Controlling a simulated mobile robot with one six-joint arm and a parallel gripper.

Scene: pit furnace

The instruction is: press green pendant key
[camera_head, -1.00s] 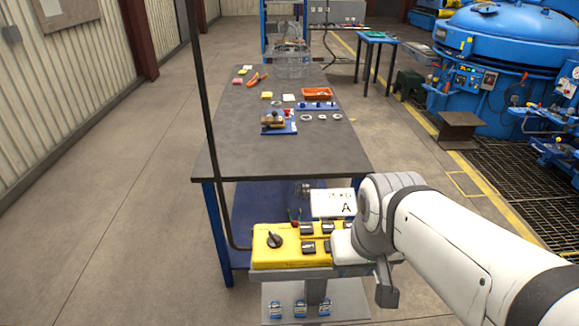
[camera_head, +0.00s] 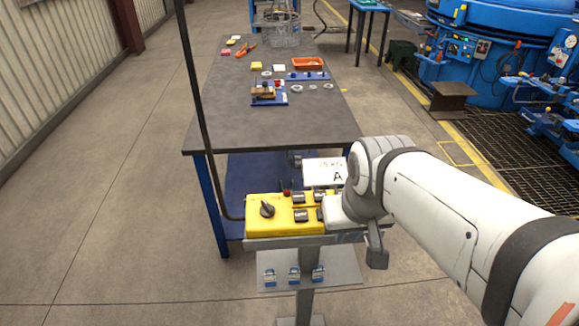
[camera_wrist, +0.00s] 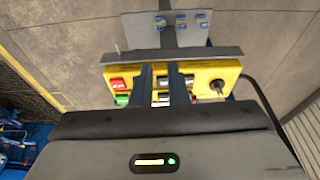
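The yellow pendant (camera_head: 253,228) sits on a grey stand in front of the table, with a black rotary knob (camera_head: 267,209) and several dark keys. My arm's wrist covers its right end in the head view. In the wrist view the pendant (camera_wrist: 231,74) lies beyond my gripper (camera_wrist: 161,68). The green key (camera_wrist: 122,100) is left of the left finger, below a red key (camera_wrist: 118,84). The two dark fingers are apart with a gap between them, and nothing is held. They overlap the pendant's middle keys in the picture; I cannot tell whether they touch.
A white card marked A (camera_head: 318,180) stands behind the pendant. The dark workbench (camera_head: 225,135) behind carries an orange tray (camera_head: 307,63) and small parts. Several blue padlocks (camera_head: 294,275) hang on the lower plate. A black cable (camera_head: 190,90) runs left. The floor at left is clear.

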